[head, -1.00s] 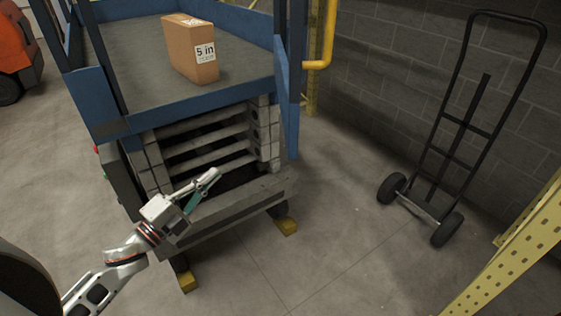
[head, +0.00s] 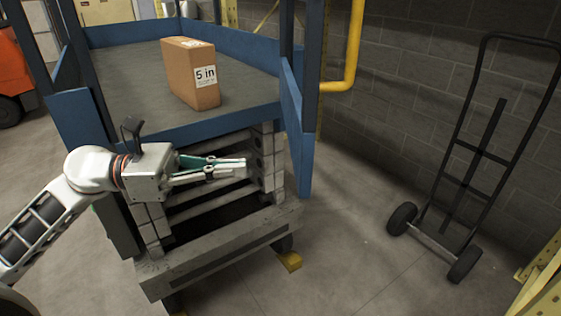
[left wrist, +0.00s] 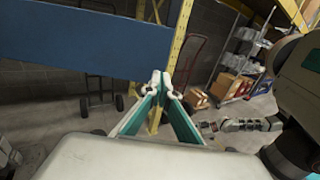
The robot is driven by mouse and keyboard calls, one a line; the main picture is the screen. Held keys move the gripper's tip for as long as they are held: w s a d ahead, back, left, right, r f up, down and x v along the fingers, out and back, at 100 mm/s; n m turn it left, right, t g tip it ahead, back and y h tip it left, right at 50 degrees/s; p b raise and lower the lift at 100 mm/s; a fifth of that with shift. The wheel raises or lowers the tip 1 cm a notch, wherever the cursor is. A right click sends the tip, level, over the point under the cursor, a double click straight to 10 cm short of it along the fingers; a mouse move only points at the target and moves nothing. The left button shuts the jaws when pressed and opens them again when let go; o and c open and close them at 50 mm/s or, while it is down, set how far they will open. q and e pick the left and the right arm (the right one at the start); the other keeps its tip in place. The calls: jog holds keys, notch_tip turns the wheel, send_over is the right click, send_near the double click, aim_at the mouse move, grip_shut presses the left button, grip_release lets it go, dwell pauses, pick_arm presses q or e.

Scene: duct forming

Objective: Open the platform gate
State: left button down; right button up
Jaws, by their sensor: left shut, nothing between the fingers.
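The lift platform (head: 125,62) has a grey deck and blue sides. A blue panel (head: 291,110) angles out at its front right corner, and another blue panel (head: 72,112) stands at the front left. I cannot tell for sure which is the gate. My left gripper (head: 243,166) is shut and empty, pointing right in front of the platform's front edge, below deck height. In the left wrist view its fingertips (left wrist: 163,80) meet beside a large blue panel (left wrist: 85,45), with no clear contact. My right arm's gripper (left wrist: 207,129) shows small there, its jaws unclear.
A cardboard box (head: 192,73) stands on the deck. A black hand truck (head: 465,165) stands by the wall at right. A yellow pipe (head: 354,50) is behind the platform. The floor (head: 350,255) between platform and hand truck is clear.

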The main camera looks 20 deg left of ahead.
aim_at(299, 165)
pick_arm(q)
jog(key=p+x, duration=0.2)
jog(key=x, duration=0.6)
jog(key=shift+r+p, duration=0.15)
jog(key=shift+p, duration=0.25)
jog(key=shift+w+d, duration=0.2)
jog(key=shift+d, duration=0.15)
jog(key=shift+d, duration=0.1)
